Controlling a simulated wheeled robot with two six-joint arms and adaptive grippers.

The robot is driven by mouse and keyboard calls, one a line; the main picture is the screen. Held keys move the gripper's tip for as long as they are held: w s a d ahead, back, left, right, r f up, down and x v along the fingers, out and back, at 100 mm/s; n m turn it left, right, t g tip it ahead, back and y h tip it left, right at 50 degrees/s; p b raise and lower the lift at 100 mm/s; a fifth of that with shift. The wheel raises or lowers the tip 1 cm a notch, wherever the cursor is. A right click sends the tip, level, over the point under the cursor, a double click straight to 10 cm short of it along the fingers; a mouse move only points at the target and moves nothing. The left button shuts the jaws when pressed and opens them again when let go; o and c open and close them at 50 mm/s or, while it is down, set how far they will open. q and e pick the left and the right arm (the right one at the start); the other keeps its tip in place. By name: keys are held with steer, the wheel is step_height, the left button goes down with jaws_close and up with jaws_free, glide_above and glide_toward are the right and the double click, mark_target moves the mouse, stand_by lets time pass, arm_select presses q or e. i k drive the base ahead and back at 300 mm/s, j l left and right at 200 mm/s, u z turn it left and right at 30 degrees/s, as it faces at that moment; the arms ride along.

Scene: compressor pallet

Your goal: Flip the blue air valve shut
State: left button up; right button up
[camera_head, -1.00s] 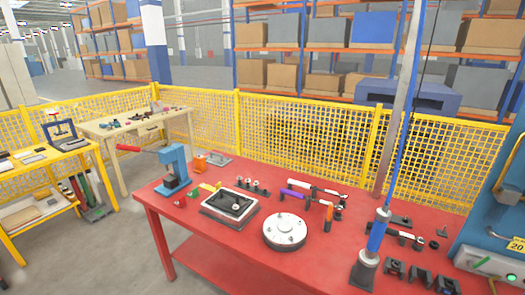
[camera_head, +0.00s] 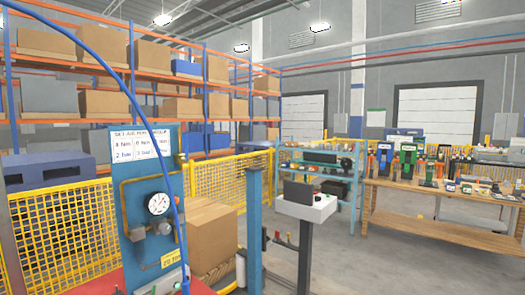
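I cannot clearly make out a blue air valve in the head view. A blue panel (camera_head: 150,215) stands upright at the left front, with a round white pressure gauge (camera_head: 159,204) and a brass-coloured pipe on it. A blue hose (camera_head: 158,140) runs down in front of the panel from the upper left. A small grey fitting sits under the gauge, too small to tell in detail. Neither of my grippers is in view.
A blue post (camera_head: 254,225) stands right of the panel, with a cardboard box (camera_head: 209,235) behind. A pedestal with a grey-white box (camera_head: 306,205) stands further right. A wooden workbench (camera_head: 440,195) is at the right. Grey floor (camera_head: 390,265) lies open in front of it.

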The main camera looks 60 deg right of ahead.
mark_target(186, 159)
steer(key=z, duration=1.25)
steer(key=k+j+z, duration=0.45)
steer(key=i+l, duration=0.05)
steer(key=i, duration=0.05)
